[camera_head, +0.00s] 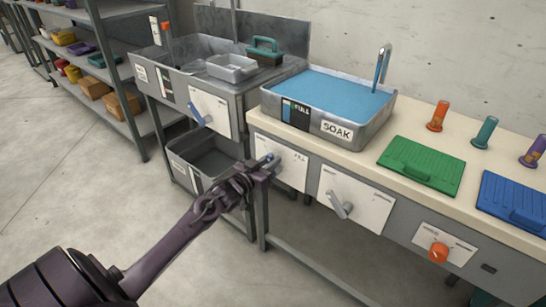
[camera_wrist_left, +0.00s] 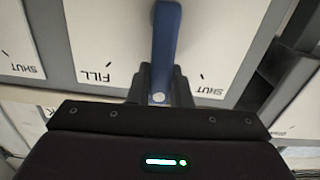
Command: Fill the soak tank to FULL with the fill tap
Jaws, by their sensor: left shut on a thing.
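The soak tank (camera_head: 372,128) is a grey metal basin with a SOAK label on the counter. Blue water (camera_head: 325,92) stands high in it, a little below the rim. A dark gauge (camera_head: 296,115) marked FULL is on its front; its exact reading is too small to tell. The fill tap (camera_wrist_left: 166,35) has a blue lever on a white plate with FILL and SHUT marks. My left gripper (camera_head: 263,166) is shut on this lever; it also shows in the left wrist view (camera_wrist_left: 160,90). The lever's end lies between the two marks. My right gripper is not in view.
A curved spout (camera_head: 383,65) stands at the tank's back. A grey lever (camera_head: 340,206) is right of the fill tap, an orange knob (camera_head: 438,252) farther right. Another sink (camera_head: 190,52) with a blue lever (camera_head: 200,112) is left. Green (camera_head: 420,168) and blue boards lie on the counter.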

